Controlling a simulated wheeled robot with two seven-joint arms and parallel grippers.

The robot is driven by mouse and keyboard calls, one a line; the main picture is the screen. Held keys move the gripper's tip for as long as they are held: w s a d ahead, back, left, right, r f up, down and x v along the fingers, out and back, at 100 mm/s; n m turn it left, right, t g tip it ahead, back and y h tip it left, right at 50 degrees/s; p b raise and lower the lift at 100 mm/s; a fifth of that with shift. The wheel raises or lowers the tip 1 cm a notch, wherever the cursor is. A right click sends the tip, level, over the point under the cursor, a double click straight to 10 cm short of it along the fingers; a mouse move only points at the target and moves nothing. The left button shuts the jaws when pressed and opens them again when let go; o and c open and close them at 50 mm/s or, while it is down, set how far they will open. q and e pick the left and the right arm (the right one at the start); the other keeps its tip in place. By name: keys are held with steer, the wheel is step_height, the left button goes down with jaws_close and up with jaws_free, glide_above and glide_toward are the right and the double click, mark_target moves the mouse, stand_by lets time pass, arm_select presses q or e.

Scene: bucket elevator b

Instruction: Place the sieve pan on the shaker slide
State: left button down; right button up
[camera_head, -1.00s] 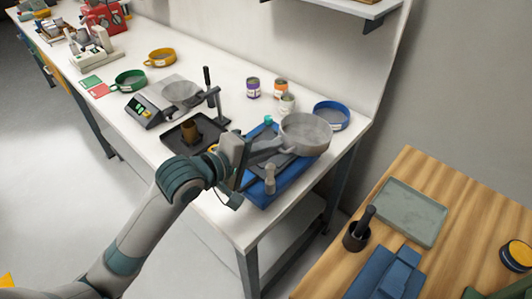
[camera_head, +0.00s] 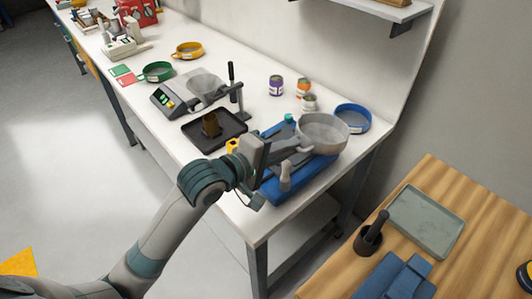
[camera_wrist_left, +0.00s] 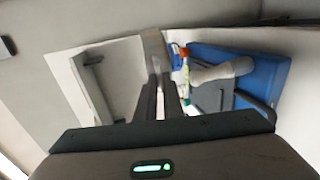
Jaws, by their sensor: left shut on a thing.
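The sieve pan (camera_head: 323,131) is a round grey pan with a handle pointing left. It shows at the right end of the blue shaker (camera_head: 300,180), over its dark slide, most of which is hidden. I cannot tell whether the pan touches the slide. My left gripper (camera_head: 270,152) is shut on the pan's handle at the shaker's left side. In the left wrist view its fingers (camera_wrist_left: 165,95) are close together, with the blue shaker (camera_wrist_left: 265,75) to their right; the pan's bowl is not clear there. My right gripper is not in view.
A blue sieve (camera_head: 352,118) stands right behind the pan, and small cans (camera_head: 276,86) stand behind the shaker. A black tray (camera_head: 215,130) and a scale (camera_head: 172,98) lie to the left. A wooden table (camera_head: 470,190) is at lower right.

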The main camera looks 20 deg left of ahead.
arm_select(q)
steer(key=w+a+f, duration=0.1)
steer(key=a+f, duration=0.1)
steer(key=a, duration=0.1)
steer(key=w+a+f+p, duration=0.1)
steer(key=a+f, duration=0.1)
steer(key=a, duration=0.1)
steer(key=w+a+f, duration=0.2)
steer(key=a, duration=0.1)
steer(key=shift+w+a+f+p, duration=0.1)
steer(key=shift+a+p, duration=0.2)
steer(key=shift+a, duration=0.05)
steer(key=shift+f, duration=0.1)
step_height(320, 180, down, 3)
steer(key=shift+r+p, duration=0.2)
steer(key=shift+p, duration=0.35)
steer(key=shift+f, duration=0.65)
steer(key=c, duration=1.9)
jaws_free()
